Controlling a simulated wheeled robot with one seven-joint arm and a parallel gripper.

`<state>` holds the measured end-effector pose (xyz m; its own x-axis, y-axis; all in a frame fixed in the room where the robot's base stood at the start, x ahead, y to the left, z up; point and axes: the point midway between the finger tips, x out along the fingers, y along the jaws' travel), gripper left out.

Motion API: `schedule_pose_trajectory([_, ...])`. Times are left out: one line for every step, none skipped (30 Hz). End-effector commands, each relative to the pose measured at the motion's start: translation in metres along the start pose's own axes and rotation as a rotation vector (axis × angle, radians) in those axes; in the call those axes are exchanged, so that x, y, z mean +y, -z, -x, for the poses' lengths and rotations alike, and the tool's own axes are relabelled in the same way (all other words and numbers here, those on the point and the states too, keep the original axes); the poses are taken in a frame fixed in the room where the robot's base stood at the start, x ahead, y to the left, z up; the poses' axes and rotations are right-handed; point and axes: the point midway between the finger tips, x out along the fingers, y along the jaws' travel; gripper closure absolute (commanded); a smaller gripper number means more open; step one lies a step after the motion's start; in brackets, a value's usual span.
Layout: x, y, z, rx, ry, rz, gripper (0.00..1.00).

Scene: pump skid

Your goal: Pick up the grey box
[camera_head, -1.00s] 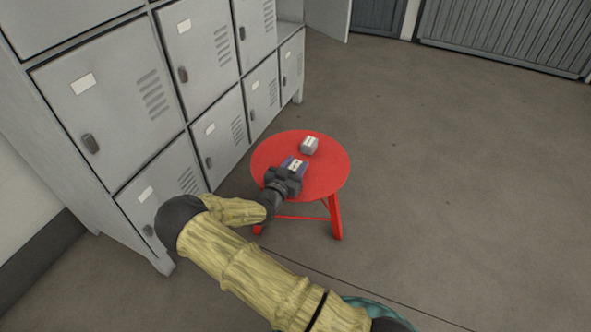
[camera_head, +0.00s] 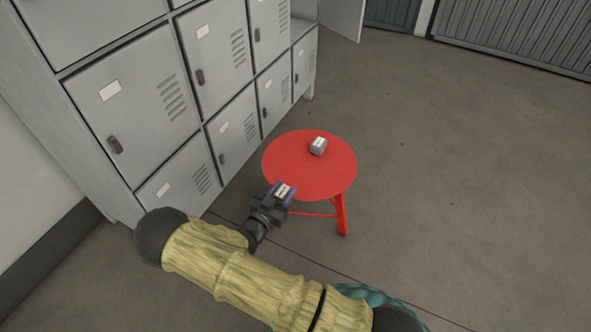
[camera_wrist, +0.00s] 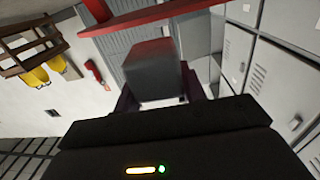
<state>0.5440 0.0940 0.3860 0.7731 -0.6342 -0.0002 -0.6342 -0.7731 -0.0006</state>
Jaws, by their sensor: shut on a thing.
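My gripper (camera_head: 281,194) is shut on a small grey box with a white label (camera_head: 285,189), held in front of the near left edge of the red stool (camera_head: 310,178). In the wrist view the held grey box (camera_wrist: 152,72) fills the space between the dark purple fingers, with its plain grey faces showing. A second small grey box with a white label (camera_head: 318,147) sits on the far part of the stool top, apart from my gripper.
Grey lockers (camera_head: 135,105) stand along the left, close to the stool. The concrete floor (camera_head: 460,170) to the right is open. A ribbed grey door (camera_head: 520,35) is at the back. Yellow hard hats (camera_wrist: 33,77) hang on the wall in the wrist view.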

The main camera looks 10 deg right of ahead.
Motion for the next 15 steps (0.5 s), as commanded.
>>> schedule_pose_trajectory([0.000,0.003,0.012,-0.001,0.001,0.001,0.85])
schedule_pose_trajectory([0.000,0.003,0.018,0.000,0.002,0.002,0.85])
schedule_pose_trajectory([0.000,0.003,0.024,0.000,0.001,0.001,0.85])
schedule_pose_trajectory([0.000,0.002,0.029,-0.001,0.000,0.001,0.85])
schedule_pose_trajectory([0.000,0.002,0.032,0.000,0.000,0.002,0.85])
schedule_pose_trajectory([0.000,0.002,0.036,0.001,0.000,0.002,0.85])
schedule_pose_trajectory([0.000,0.002,0.038,0.001,-0.001,0.001,0.85])
schedule_pose_trajectory([0.001,0.001,0.040,0.001,-0.001,0.001,0.85])
schedule_pose_trajectory([0.001,0.001,0.042,0.001,-0.001,0.001,0.85])
schedule_pose_trajectory([0.001,0.000,0.043,0.001,-0.001,0.001,0.85])
schedule_pose_trajectory([0.001,0.000,0.043,0.001,-0.001,0.002,0.85])
schedule_pose_trajectory([0.001,0.000,0.044,0.001,-0.001,0.001,0.85])
schedule_pose_trajectory([0.001,0.000,0.044,0.001,-0.001,0.001,0.85])
schedule_pose_trajectory([0.001,0.000,0.043,0.001,-0.002,0.001,0.85])
schedule_pose_trajectory([0.001,0.000,0.043,0.001,-0.002,0.001,0.85])
